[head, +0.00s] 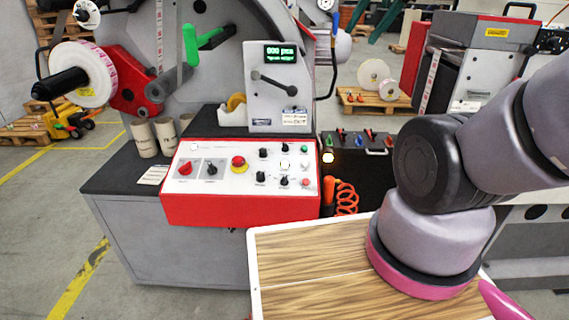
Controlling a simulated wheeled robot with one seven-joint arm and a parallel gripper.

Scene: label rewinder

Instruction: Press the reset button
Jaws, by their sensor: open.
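A red-framed control panel (240,208) with a white sloping face sits on the machine's dark table. A red mushroom button on a yellow ring (238,164) is in its middle. A red rotary switch (185,168) and a black rotary switch (211,169) are to the left. On the right are several black knobs and small buttons, including a green one (304,149) and a red one (305,183). The labels are too small to read, so I cannot tell which is the reset button. My gripper is not in view; my arm fills the right side, apart from the panel.
A display unit (278,85) with a green-lit screen and black lever stands behind the panel. Cardboard cores (143,139) stand at its left. A coiled orange hose (346,196) hangs at its right. A label roll (88,72) is at upper left. The floor at lower left is clear.

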